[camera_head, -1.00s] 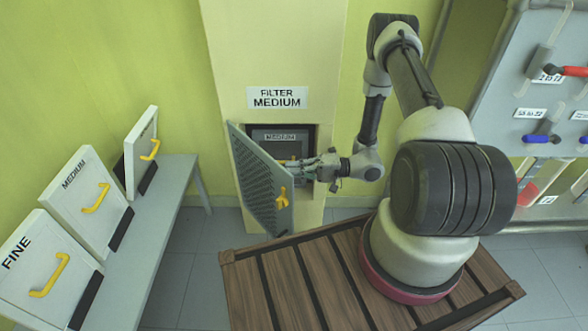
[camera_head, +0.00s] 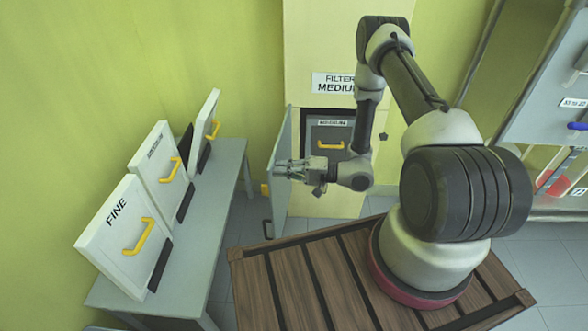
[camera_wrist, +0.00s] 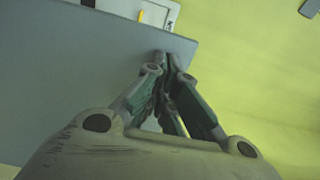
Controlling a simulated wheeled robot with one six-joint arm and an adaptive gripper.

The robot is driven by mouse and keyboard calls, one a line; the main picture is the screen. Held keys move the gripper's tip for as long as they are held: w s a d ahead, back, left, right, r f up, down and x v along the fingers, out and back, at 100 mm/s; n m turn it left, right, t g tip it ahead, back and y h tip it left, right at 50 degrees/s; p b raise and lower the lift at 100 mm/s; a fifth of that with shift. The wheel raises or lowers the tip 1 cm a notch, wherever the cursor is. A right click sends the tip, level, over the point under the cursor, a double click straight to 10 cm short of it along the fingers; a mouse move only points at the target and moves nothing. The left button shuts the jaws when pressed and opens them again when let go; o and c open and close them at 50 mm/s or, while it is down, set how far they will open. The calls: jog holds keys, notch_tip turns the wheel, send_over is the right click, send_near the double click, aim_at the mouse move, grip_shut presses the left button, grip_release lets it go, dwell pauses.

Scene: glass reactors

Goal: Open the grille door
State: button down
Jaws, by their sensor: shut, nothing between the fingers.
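The grille door (camera_head: 283,132) is swung wide out from the filter housing and shows almost edge-on in the head view. Its yellow handle (camera_head: 265,190) sticks out on the left side. My gripper (camera_head: 280,169) is shut and empty, with its fingers at the inner side of the door. In the wrist view the door is a plain grey panel (camera_wrist: 60,85), and the fingertips (camera_wrist: 166,60) are at its edge; I cannot tell if they touch it. Inside the open housing, a dark filter with a yellow handle (camera_head: 330,146) is visible.
A grey bench (camera_head: 222,210) on the left holds several white filter panels, one marked FINE (camera_head: 115,225). The bench lies to the left of the door, with a gap between. A slatted wooden platform (camera_head: 310,275) is under my base. A pipe panel (camera_head: 550,110) stands right.

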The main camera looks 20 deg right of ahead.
aim_at(272, 167)
jog(key=shift+x, duration=1.75)
jog(key=shift+d, duration=0.1)
